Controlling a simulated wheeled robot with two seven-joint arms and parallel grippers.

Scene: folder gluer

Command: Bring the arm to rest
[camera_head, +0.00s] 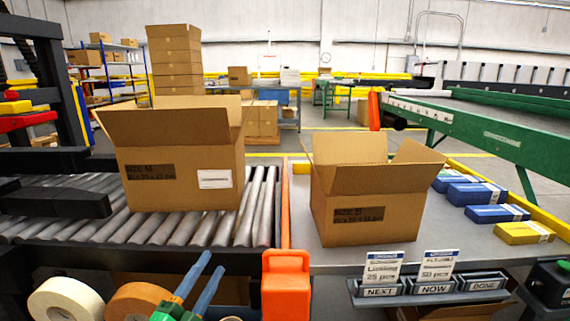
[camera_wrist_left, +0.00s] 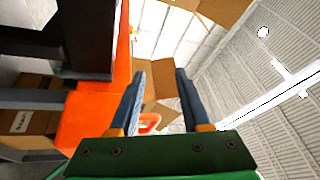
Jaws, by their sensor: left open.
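My left gripper (camera_head: 211,262) is low in the head view, in front of the roller conveyor's near edge. Its two blue fingers point up and stand apart. In the left wrist view the left gripper (camera_wrist_left: 160,73) is also open, with nothing held between its fingers. Most of my left arm is out of the head view. My right gripper does not show.
An open carton (camera_head: 185,165) stands on the roller conveyor (camera_head: 262,215) above the gripper. Another open carton (camera_head: 360,190) stands on the grey table (camera_head: 450,235). An orange post (camera_head: 286,285) is close on the gripper's right; tape rolls (camera_head: 65,301) are on its left.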

